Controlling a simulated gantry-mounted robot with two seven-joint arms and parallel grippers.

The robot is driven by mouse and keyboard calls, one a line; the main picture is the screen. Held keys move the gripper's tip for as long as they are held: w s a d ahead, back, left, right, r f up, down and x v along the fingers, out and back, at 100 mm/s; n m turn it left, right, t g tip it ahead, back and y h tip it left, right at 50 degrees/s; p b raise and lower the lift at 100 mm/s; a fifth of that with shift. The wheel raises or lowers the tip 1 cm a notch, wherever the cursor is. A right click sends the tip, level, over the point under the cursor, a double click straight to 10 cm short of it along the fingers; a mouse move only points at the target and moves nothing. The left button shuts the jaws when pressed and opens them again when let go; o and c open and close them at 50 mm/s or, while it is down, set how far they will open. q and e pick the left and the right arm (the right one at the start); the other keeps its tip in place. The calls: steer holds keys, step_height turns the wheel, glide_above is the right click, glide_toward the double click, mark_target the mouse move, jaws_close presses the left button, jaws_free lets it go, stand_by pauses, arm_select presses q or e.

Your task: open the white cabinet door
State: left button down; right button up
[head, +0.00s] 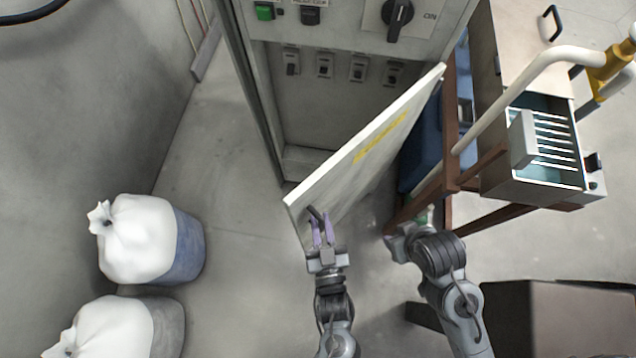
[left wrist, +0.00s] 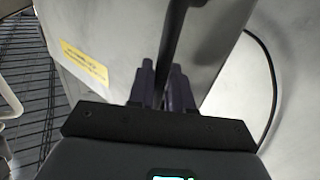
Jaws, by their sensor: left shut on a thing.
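The white cabinet door (head: 350,160) stands swung partly open, with its free edge towards me and a yellow label on its face. It also fills much of the left wrist view (left wrist: 112,35). My left gripper (head: 322,228) has its purple fingers shut on the dark door handle (head: 314,212) near the free edge. The handle shows as a dark bar between the fingers in the left wrist view (left wrist: 172,50). My right gripper (head: 405,238) is to the right, near the brown frame; its fingers are too hidden to read. The cabinet (head: 268,100) interior shows left of the door.
A brown frame (head: 452,120) and a cart with a slotted metal box (head: 545,150) stand close on the right. White sacks in bins (head: 140,240) stand at the left. A brown box (head: 570,315) is at the lower right. The floor (head: 215,150) left of the door is clear.

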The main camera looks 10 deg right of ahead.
arm_select(q)
steer(key=c, duration=1.2)
jaws_free()
steer(key=shift+d, duration=0.1)
steer(key=s, duration=1)
steer(key=shift+s, duration=0.4)
